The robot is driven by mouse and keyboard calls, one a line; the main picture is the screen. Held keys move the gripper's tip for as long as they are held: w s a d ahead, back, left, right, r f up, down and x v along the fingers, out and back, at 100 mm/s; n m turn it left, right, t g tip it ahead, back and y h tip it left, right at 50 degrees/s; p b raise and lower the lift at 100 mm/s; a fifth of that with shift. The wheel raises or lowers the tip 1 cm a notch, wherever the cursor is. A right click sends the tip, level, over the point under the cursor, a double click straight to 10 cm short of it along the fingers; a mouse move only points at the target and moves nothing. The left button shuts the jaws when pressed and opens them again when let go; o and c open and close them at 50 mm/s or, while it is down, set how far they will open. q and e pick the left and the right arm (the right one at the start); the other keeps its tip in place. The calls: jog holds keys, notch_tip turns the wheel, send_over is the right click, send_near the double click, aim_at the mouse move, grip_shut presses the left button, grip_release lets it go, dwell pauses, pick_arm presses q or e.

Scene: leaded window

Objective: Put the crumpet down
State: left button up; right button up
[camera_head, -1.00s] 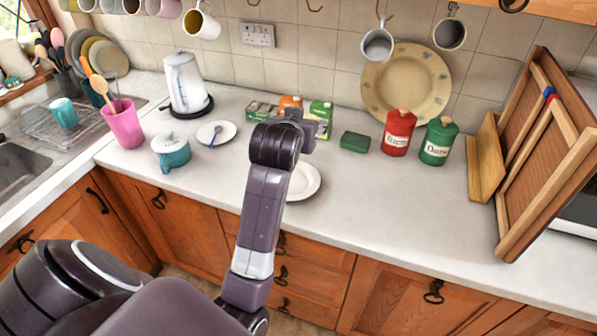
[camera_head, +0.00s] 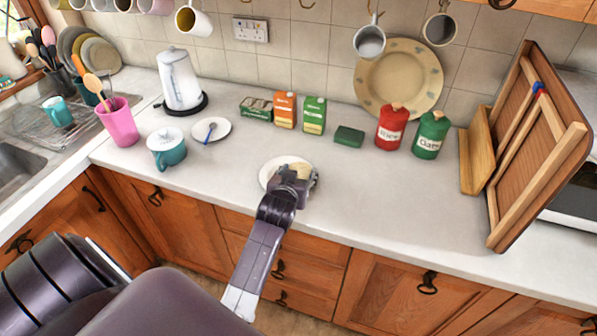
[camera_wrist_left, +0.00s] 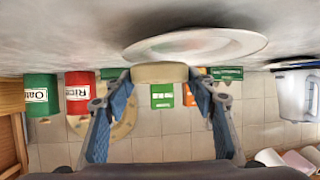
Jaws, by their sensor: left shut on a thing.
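The crumpet (camera_head: 302,169) is a pale, thick disc, partly hidden by my gripper in the head view. It also shows in the left wrist view (camera_wrist_left: 160,73), edge-on between the fingertips. My left gripper (camera_head: 297,176) is shut on the crumpet; its blue-padded fingers flank it in the wrist view (camera_wrist_left: 159,84). The gripper is at the right side of a white plate (camera_head: 269,172) on the worktop. In the upside-down wrist view the plate (camera_wrist_left: 215,43) lies just beyond the crumpet; I cannot tell whether they touch. My right gripper is not in view.
Orange (camera_head: 285,108) and green (camera_head: 314,114) boxes stand behind the plate, with a dark green block (camera_head: 349,136) to their right. Red (camera_head: 391,130) and green (camera_head: 431,135) canisters stand further right. A teal pot (camera_head: 168,150) is at left. The worktop right of the plate is clear.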

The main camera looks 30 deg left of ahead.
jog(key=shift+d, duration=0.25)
pick_arm(q)
jog(key=shift+f, duration=0.25)
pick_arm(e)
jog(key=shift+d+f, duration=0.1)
pick_arm(q)
jog(key=shift+f, duration=0.15)
jog(key=o, duration=1.1)
jog(key=shift+r, duration=0.35)
jog(key=b+v, duration=0.1)
jog(key=v, duration=1.1)
jog(key=shift+b, duration=0.35)
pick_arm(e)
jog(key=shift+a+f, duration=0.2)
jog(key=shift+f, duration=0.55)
